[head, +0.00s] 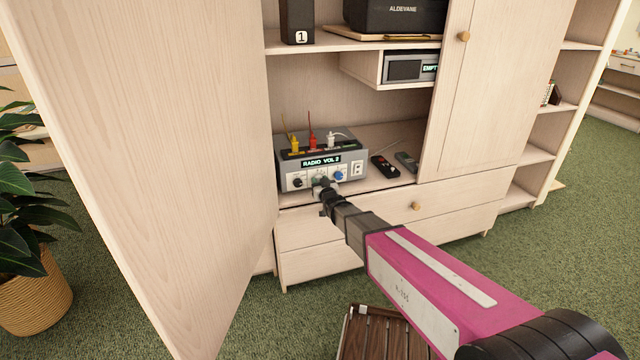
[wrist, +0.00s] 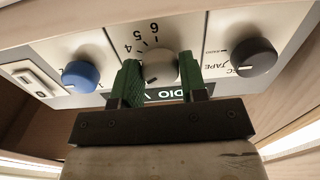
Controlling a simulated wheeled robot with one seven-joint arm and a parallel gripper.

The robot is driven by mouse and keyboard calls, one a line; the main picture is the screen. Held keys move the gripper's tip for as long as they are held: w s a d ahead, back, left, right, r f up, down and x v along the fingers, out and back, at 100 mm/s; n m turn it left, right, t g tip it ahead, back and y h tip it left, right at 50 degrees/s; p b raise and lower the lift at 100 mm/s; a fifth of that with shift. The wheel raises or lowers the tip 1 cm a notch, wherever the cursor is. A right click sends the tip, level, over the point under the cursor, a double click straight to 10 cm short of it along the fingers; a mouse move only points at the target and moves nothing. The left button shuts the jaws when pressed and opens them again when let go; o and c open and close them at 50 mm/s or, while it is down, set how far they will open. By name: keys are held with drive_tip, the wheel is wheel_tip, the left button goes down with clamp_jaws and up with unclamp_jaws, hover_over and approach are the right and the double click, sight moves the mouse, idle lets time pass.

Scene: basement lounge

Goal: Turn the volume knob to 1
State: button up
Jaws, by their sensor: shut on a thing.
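The grey radio unit (head: 312,155) stands on the cabinet shelf in the head view, its lit display (head: 322,161) reading "RADIO VOL 2". In the wrist view, which is upside down, the light grey volume knob (wrist: 160,68) sits in the middle of the panel, with 4, 5 and 6 legible on its dial. My gripper (wrist: 160,80) is shut on this knob, one green fingertip on each side. In the head view my gripper (head: 325,187) reaches the panel's lower middle and hides most of the knob.
A dark knob (wrist: 253,57) and a blue knob (wrist: 80,76) flank the volume knob. Coloured plugs (head: 311,140) stand on the unit's top. An open cabinet door (head: 150,150) stands close on the left.

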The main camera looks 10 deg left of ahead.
drive_tip(key=shift+n, duration=2.8)
drive_tip(key=o, duration=0.9)
drive_tip(key=shift+s+d, duration=0.1)
drive_tip(key=v, duration=1)
drive_tip(key=shift+s+d, duration=0.2)
drive_tip(key=shift+d, duration=0.05)
